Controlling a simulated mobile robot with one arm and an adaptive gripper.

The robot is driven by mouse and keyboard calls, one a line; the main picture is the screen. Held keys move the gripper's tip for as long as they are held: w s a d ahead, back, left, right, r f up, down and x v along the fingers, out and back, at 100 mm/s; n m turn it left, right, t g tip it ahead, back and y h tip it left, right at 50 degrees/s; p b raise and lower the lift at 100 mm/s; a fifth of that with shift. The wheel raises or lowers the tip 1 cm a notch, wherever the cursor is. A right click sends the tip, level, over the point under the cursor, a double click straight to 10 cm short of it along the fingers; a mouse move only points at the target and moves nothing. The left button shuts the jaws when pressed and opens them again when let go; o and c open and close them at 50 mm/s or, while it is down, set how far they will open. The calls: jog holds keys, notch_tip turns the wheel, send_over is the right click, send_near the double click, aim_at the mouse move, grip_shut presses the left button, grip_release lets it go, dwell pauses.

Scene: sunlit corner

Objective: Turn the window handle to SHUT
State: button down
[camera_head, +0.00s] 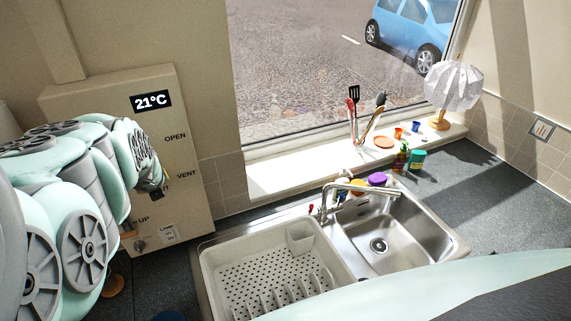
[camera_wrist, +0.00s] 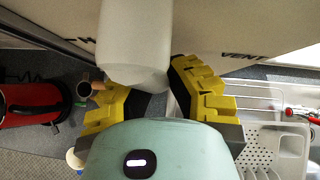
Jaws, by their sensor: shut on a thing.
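The beige panel (camera_head: 105,90) stands at the left in the head view, with a 21°C display and the words OPEN and VENT. A lower word is mostly covered by my arm and shows only its last letters. In the wrist view, my gripper (camera_wrist: 150,85) has its yellow-backed fingers closed on the pale, rounded window handle (camera_wrist: 135,40). The handle runs up out of the picture, and VENT reads to its right. In the head view my arm hides the handle, so its exact setting cannot be told there.
A sink (camera_head: 405,235) and a white dish rack (camera_head: 265,270) lie right of the panel. The window sill (camera_head: 285,175) holds utensils, small cups and a lamp (camera_head: 453,88). A red appliance (camera_wrist: 30,103) is at the left in the wrist view.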

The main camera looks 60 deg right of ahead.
jog(key=shift+w+a+y, duration=0.2)
jog(key=shift+a+y, duration=0.05)
jog(key=shift+y, duration=0.05)
jog(key=shift+a, duration=0.1)
jog(key=c, duration=0.9)
grip_release()
